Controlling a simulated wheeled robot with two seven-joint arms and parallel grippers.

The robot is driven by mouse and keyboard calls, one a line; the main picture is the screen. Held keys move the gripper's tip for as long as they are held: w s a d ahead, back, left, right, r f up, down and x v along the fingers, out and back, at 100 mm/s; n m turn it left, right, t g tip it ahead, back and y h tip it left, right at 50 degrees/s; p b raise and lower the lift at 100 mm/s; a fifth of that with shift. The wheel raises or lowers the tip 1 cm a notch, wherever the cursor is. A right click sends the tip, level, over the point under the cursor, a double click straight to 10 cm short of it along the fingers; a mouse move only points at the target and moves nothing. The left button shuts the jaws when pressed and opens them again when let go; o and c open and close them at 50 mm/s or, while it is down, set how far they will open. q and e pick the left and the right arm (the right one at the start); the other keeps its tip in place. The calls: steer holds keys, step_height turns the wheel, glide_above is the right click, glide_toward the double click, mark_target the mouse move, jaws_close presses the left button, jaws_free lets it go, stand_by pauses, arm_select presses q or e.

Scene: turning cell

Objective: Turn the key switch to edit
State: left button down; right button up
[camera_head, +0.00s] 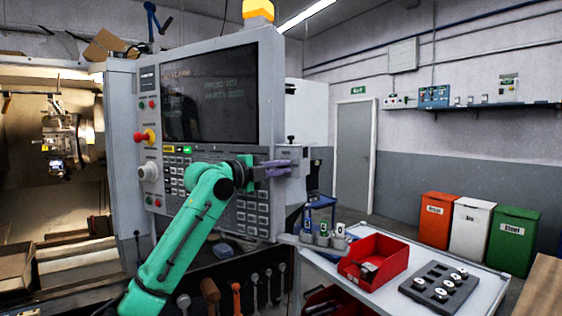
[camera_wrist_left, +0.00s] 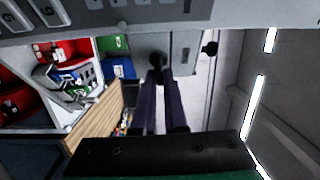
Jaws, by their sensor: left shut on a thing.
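The control panel (camera_head: 212,110) of the machine stands left of centre in the head view, with a dark screen and rows of keys. My left gripper (camera_head: 284,168) is at its right edge, beside the keypad. In the left wrist view my left gripper (camera_wrist_left: 162,76) has its two dark fingers closed on a small dark round part, which looks like the key switch (camera_wrist_left: 158,57). The fingers hide much of it, and its position marks cannot be read. In the head view the key switch is hidden behind the fingers. My right gripper is not in view.
Another dark knob (camera_wrist_left: 210,48) sits right of the fingers in the wrist view. A red emergency button (camera_head: 150,136) is on the panel's left side. A table with a red bin (camera_head: 391,254) and a dark tray (camera_head: 438,291) stands to the right.

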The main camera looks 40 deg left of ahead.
arm_select(q)
steer(key=shift+f+m, duration=0.1)
steer(key=shift+m, duration=0.2)
steer(key=c, duration=1)
jaws_free()
steer(key=shift+o, duration=0.2)
steer(key=shift+s+a+f+b, duration=0.1)
steer(key=shift+s+f+b, duration=0.05)
steer(key=shift+s+b, duration=0.25)
steer(key=s+a+b, duration=0.2)
steer(key=s+b, duration=0.6)
steer(key=s, duration=0.5)
steer(key=shift+s+r, duration=0.25)
